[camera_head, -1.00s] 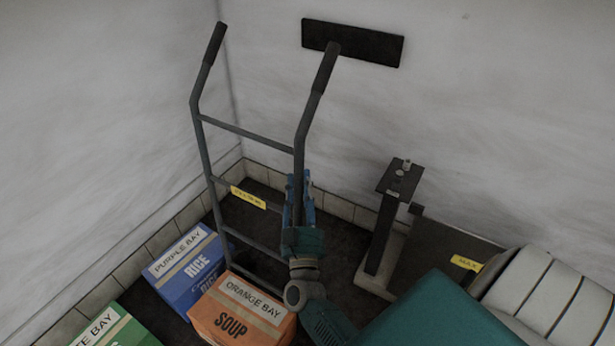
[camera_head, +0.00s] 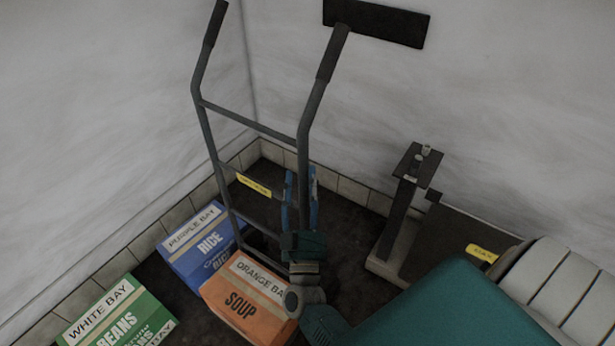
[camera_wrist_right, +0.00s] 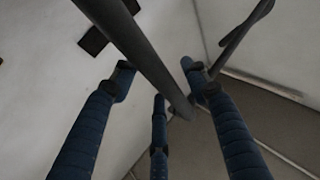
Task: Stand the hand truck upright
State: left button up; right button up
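The dark grey hand truck (camera_head: 250,120) stands in the head view with its two black-gripped handles at the top. It looks steep, but I cannot tell if it is exactly upright; its foot is hidden behind boxes and my arm. My right gripper (camera_head: 301,190), with blue fingers, is low at the truck's right-hand rail. In the right wrist view a dark tube (camera_wrist_right: 145,60) of the truck passes between the spread fingers (camera_wrist_right: 157,78), with gaps beside it. My left gripper is out of view.
A blue rice box (camera_head: 208,243), an orange soup box (camera_head: 240,310) and a green beans box (camera_head: 120,318) sit on the floor at the truck's left and front. A dark post on a pale base (camera_head: 392,265) stands to the right. Walls meet close behind.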

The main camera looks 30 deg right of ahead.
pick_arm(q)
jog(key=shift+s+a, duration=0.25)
pick_arm(e)
jog(key=shift+a+r, duration=0.35)
jog(key=shift+w+d+r, duration=0.1)
jog(key=shift+r, duration=0.05)
